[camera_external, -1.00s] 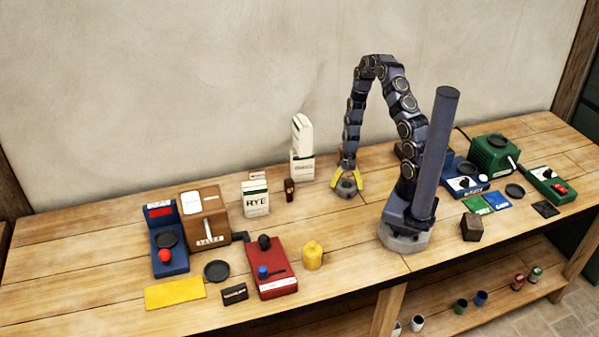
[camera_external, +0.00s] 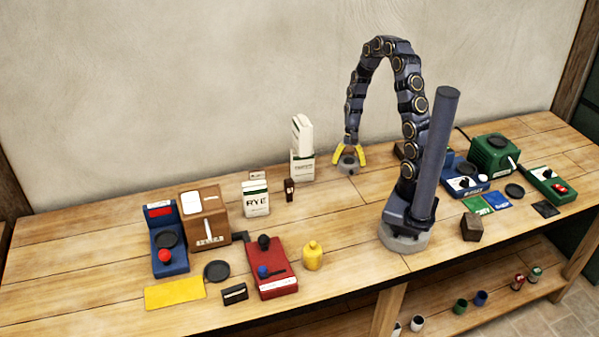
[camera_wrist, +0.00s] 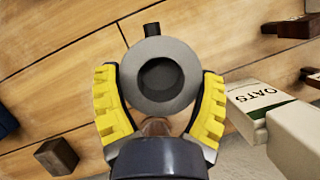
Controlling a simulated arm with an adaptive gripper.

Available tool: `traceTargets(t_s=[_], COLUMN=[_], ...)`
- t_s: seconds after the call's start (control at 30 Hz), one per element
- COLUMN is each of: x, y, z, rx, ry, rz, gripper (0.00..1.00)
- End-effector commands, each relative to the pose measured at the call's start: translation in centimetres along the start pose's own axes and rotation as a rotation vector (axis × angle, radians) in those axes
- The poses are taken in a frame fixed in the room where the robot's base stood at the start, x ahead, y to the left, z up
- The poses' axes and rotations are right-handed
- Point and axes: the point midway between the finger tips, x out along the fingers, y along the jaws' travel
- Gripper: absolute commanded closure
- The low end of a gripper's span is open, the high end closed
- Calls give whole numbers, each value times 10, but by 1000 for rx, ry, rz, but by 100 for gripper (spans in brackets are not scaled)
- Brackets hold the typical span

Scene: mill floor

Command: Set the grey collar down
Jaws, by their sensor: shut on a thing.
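The grey collar (camera_wrist: 160,49) is a thick round ring with a dark round hollow facing the wrist camera, and a short dark stub shows at its top edge. My gripper (camera_wrist: 160,80) has yellow padded fingers closed on the collar from both sides. In the external view my gripper (camera_external: 349,155) points down behind my arm's base, near the wall side of the bench, with the collar (camera_external: 348,167) low between its fingers. I cannot tell whether the collar touches the bench top.
The bench (camera_external: 340,215) is bare around the collar. White cartons (camera_external: 302,165) stand to its left, with a small dark brown item (camera_external: 289,190) and a RYE carton (camera_external: 256,198) beyond. A yellow bottle (camera_external: 312,256) stands nearer the front. The OATS carton (camera_wrist: 258,103) is close in the wrist view.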

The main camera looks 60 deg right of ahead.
Motion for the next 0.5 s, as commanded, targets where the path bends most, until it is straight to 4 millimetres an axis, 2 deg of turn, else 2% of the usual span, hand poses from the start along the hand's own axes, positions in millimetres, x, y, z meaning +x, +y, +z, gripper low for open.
traceTargets(t_s=[0.17,0.3,0.5], x=[-32,-72,-120], y=[-1,-2,-1], z=[10,27,48], rx=[-3,-2,-1], ry=[11,14,9], rz=[-6,-8,-5], gripper=[60,60,60])
